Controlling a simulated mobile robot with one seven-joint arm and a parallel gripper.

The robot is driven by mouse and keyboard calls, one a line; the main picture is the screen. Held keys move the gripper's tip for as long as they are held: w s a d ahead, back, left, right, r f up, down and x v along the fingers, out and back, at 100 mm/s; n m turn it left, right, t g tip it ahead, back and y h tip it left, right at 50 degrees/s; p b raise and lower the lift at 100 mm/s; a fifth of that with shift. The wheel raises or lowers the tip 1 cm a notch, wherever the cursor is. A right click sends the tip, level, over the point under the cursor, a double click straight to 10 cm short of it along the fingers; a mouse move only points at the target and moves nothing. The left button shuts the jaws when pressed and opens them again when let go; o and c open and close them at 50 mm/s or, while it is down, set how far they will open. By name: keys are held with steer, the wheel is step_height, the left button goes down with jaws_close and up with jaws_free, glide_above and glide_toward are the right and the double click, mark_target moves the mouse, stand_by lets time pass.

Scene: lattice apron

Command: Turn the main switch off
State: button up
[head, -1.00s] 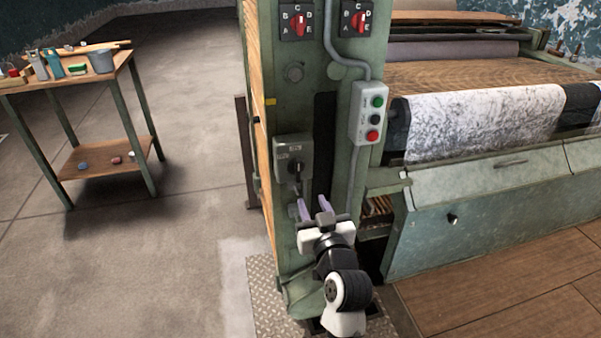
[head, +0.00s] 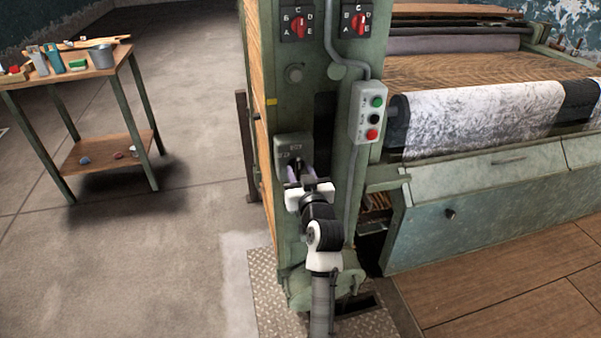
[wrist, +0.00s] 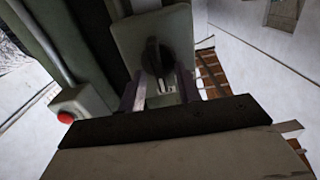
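The main switch is a grey-green box (head: 291,143) on the front of the machine's green upright, left of the push-button box. In the wrist view it has a black rotary handle (wrist: 157,57), standing roughly upright in the picture. A small pale marked area (wrist: 165,84) shows below the handle. My gripper (head: 298,171) is in front of the box's lower part and hides the handle in the head view. In the wrist view my gripper (wrist: 160,80) is open, its purple fingers apart on either side below the handle. I cannot tell whether they touch anything.
Two red rotary selectors (head: 298,22) are higher up. A conduit (head: 352,190) runs down the upright. A small table (head: 105,75) stands left; the floor between is clear.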

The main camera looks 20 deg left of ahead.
jaws_close()
steer(key=shift+f+n+b, duration=0.15)
steer(key=shift+n+b, duration=0.15)
steer(key=shift+b, duration=0.15)
steer(key=shift+f+n+b, duration=0.1)
steer(key=shift+n+b, duration=0.7)
steer(key=shift+b, duration=0.3)
steer(key=n+b, duration=0.3)
steer(key=shift+s+a+n+b, duration=0.1)
steer(key=shift+n+b, duration=0.2)
steer(key=shift+n, duration=0.1)
steer(key=n+b, duration=0.5)
steer(key=n, duration=0.1)
steer(key=shift+a+f+b, duration=0.1)
steer(key=shift+f+b, duration=0.05)
steer(key=shift+b, duration=0.15)
steer(key=n+b, duration=0.4)
steer(key=n, duration=0.1)
steer(key=shift+s+n, duration=0.1)
steer(key=shift+n, duration=0.3)
steer(key=shift+a, duration=0.1)
